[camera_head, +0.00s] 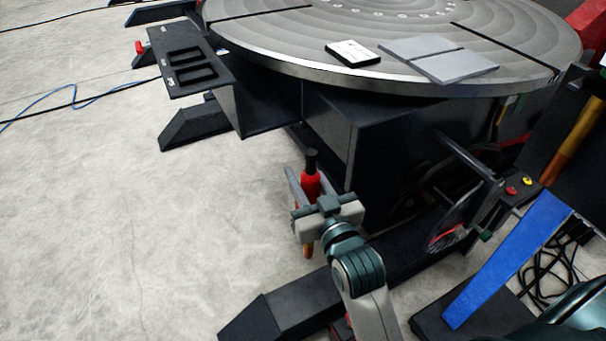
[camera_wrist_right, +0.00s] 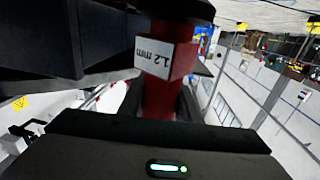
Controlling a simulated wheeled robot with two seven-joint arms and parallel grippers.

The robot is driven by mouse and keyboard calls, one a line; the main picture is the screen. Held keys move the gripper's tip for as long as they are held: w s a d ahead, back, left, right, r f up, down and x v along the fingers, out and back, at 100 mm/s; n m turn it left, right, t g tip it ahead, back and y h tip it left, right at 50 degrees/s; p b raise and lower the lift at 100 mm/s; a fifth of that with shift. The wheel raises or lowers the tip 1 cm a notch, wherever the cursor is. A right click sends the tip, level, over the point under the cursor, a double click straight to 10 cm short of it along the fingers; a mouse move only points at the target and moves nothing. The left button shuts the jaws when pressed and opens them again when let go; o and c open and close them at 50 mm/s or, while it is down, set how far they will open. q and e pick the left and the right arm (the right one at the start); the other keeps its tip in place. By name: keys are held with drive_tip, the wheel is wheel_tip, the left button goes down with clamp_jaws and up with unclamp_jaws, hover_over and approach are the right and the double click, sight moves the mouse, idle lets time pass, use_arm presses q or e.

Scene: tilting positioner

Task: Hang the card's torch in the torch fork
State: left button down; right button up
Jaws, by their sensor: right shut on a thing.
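My right gripper (camera_head: 312,190) is shut on a red torch (camera_head: 310,184) with a black top end and a copper-coloured tip pointing down. It holds the torch roughly upright above the floor, in front of the dark positioner base. In the right wrist view the red torch body (camera_wrist_right: 178,88) carries a white label reading "1.2 mm". The card (camera_head: 352,53), white with a dark edge, lies on the round turntable (camera_head: 300,62); its print is too small to read. I cannot clearly make out the torch fork. My left gripper is not in view.
Two grey plates (camera_head: 438,58) lie on the turntable. A black slotted tray (camera_head: 188,62) stands at the left. A dark bracket (camera_head: 465,155), a blue post (camera_head: 510,260) and an orange-brown rod (camera_head: 574,138) are at the right. Loose black cables lie below. The left floor is mostly clear.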

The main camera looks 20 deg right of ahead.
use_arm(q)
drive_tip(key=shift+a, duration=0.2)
use_arm(e)
drive_tip(key=shift+w+a+r, duration=0.15)
drive_tip(key=shift+w+a, duration=0.05)
drive_tip(key=shift+a, duration=0.25)
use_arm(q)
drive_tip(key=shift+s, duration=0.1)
use_arm(e)
drive_tip(key=shift+r, duration=0.1)
